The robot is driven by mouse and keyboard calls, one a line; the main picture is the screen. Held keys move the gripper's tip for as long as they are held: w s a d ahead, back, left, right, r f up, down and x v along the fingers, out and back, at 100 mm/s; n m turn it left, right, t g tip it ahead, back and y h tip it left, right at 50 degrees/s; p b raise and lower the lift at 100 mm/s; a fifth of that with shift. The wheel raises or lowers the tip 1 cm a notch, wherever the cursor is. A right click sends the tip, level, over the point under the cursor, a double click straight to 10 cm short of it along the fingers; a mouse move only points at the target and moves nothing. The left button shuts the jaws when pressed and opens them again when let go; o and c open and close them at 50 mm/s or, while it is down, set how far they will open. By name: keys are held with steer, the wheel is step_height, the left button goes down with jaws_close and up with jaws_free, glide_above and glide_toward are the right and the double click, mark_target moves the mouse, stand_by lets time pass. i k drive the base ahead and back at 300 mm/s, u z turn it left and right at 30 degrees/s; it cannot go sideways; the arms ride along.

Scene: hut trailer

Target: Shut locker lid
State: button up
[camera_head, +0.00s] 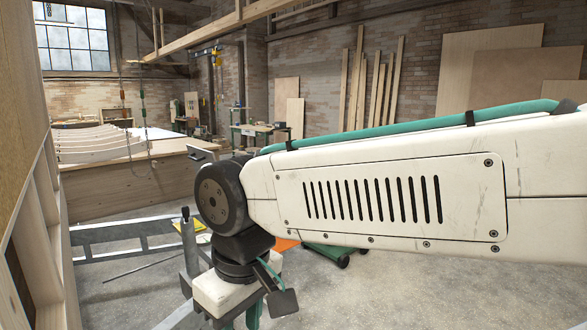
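I cannot make out a locker or its lid for certain in the head view. My white arm crosses from the right edge to a black joint and bends down there. My gripper (228,294) is below this joint, near the bottom of the picture, beside the grey metal frame. Its fingertips are not clear, so I cannot tell whether it is open or shut. Nothing held shows clearly. My arm hides much of the floor and the space behind it.
A wooden wall with framing (22,130) stands close at the left edge. A grey metal frame (125,240) runs low beside it, with an upright post (189,245). A large wooden bench (130,185) stands behind. Concrete floor (420,290) is clear at the lower right.

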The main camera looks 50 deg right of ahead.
mark_target(199, 157)
steer(key=z, duration=0.9)
steer(key=i, duration=1)
steer(key=k, duration=0.6)
steer(key=z, duration=0.65)
steer(key=i, duration=1.4)
steer(key=u, duration=0.8)
steer(key=i, duration=0.75)
steer(key=u, duration=0.75)
